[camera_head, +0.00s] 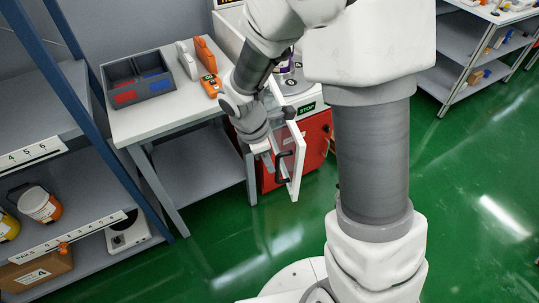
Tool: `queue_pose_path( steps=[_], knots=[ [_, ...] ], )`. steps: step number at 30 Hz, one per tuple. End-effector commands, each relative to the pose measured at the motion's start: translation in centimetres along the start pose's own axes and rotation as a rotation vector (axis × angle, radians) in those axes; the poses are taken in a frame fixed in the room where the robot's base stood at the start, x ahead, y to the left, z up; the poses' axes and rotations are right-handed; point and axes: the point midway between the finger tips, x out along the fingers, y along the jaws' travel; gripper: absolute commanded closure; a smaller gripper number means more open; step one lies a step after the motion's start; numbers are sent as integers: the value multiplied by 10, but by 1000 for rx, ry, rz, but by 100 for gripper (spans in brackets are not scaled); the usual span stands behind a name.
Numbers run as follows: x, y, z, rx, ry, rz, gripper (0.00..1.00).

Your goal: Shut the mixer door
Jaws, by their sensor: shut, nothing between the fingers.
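The mixer (318,146) is a red cabinet with a pale top and a green STOP label, partly hidden behind my arm. Its white-framed door (296,172) stands open, swung out toward the front. A dark handle (284,166) is on the door. My gripper (268,168) is shut and empty, pointing down just left of the door, close to the handle. I cannot tell whether it touches the door. My wrist hides part of the door and the cabinet opening.
A white table (150,122) on the left holds a dark bin (137,92) with red and blue compartments, and an orange device (211,86). Blue-framed shelves (60,153) with pails stand at far left. Green floor (225,245) is open in front of the door.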

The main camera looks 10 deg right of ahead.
Motion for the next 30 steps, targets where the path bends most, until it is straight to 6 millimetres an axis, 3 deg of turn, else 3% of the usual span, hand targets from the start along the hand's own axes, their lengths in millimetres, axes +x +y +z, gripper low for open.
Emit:
queue_pose_path(
  steps=[3, 9, 16, 30],
  knots=[
    [31, -1, -1, -1, -1, -6, 100],
    [72, -2, -1, 1, -1, -5, 100],
    [73, 0, 32, 5, 0, -1, 100],
    [74, 0, 39, 2, 0, 0, 100]
  ],
)
